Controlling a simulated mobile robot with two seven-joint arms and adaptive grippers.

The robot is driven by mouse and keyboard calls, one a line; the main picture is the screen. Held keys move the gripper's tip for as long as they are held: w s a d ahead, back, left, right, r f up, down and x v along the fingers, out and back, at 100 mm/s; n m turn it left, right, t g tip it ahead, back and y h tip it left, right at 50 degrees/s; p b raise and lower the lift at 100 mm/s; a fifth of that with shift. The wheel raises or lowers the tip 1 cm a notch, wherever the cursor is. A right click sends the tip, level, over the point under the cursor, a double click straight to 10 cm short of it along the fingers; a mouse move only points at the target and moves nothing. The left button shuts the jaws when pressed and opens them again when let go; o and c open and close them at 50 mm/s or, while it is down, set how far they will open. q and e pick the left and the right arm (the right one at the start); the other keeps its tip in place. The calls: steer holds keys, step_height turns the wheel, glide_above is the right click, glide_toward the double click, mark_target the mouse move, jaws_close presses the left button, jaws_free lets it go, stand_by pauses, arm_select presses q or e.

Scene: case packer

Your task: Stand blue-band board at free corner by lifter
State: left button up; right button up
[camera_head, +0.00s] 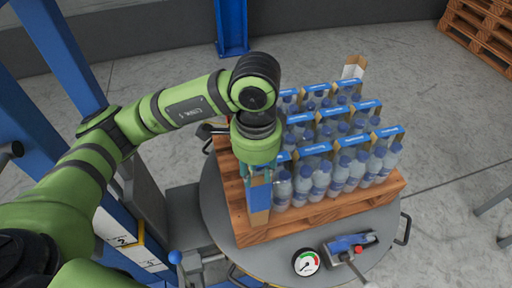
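A brown board with a blue band (259,200) stands upright at the near left corner of the wooden pallet (300,222), beside the bottles. My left gripper (259,172) points down at the top of this board. Its fingers are mostly hidden under the wrist, so whether they grip the board cannot be told. A second brown board (354,68) stands at the pallet's far right corner, partly hidden by the packs. My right gripper is not in view.
Packs of blue-capped bottles (340,172) fill the pallet on a round grey table (215,198). A dial gauge (306,262) and a blue tool (350,244) sit at its near edge. A blue post (231,28) stands behind; more pallets (482,28) lie far right.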

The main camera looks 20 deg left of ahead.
arm_select(q)
step_height(320, 180, up, 9)
stand_by(0.3)
